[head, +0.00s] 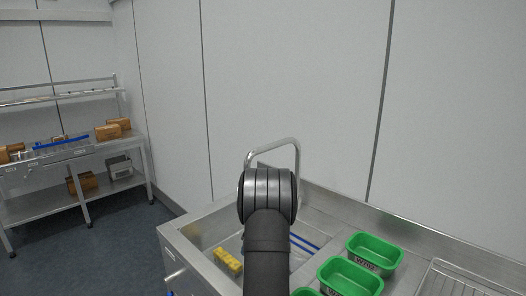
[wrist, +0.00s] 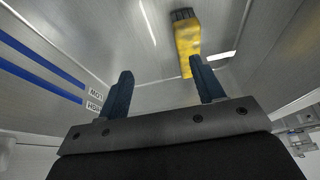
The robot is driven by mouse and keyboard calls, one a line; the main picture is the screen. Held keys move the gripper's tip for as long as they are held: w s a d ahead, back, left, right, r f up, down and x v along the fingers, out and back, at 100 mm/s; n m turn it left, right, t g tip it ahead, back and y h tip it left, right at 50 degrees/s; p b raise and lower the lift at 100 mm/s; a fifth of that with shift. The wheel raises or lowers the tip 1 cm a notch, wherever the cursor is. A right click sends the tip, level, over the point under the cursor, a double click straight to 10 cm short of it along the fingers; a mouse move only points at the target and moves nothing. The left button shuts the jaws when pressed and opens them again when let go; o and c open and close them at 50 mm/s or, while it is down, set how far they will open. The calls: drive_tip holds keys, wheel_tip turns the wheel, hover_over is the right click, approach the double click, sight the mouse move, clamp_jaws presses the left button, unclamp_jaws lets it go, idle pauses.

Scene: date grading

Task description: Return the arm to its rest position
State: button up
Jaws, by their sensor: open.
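My gripper (wrist: 163,88) shows in the wrist view with its two dark blue fingers wide apart and nothing between them. It is over the inside of a steel sink basin (wrist: 130,30). A yellow object with a dark end (wrist: 187,38) lies in the basin beyond the right finger, which overlaps its near end in the picture. In the head view my dark arm stands in front of the basin (head: 205,237) and hides part of it. My gripper is hidden there.
Green trays (head: 349,276) with labels stand right of the basin, near a wire rack (head: 462,282). A yellow block (head: 227,260) lies in the basin near blue strips (head: 304,242). A curved metal tap (head: 290,141) rises behind my arm. A steel shelf with boxes (head: 108,131) stands far left.

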sight(228, 258)
drive_tip(key=w+a+f, duration=0.1)
drive_tip(key=a+f, duration=0.1)
drive_tip(key=a, duration=0.1)
drive_tip(key=w+a+f, duration=0.1)
drive_tip(key=a+f, duration=0.1)
drive_tip(key=a, duration=0.1)
drive_tip(key=w+a+f, duration=0.1)
drive_tip(key=a+f, duration=0.1)
drive_tip(key=a, duration=0.1)
drive_tip(key=shift+w+a+f, duration=0.25)
drive_tip(key=shift+f, duration=0.05)
drive_tip(key=f, duration=0.2)
drive_tip(key=a+f, duration=0.1)
drive_tip(key=f, duration=0.1)
drive_tip(key=shift+w+f, duration=0.1)
drive_tip(key=shift+f, duration=0.15)
drive_tip(key=v, duration=0.5)
drive_tip(key=shift+r, duration=0.3)
drive_tip(key=shift+v, duration=0.85)
drive_tip(key=shift+d, duration=0.1)
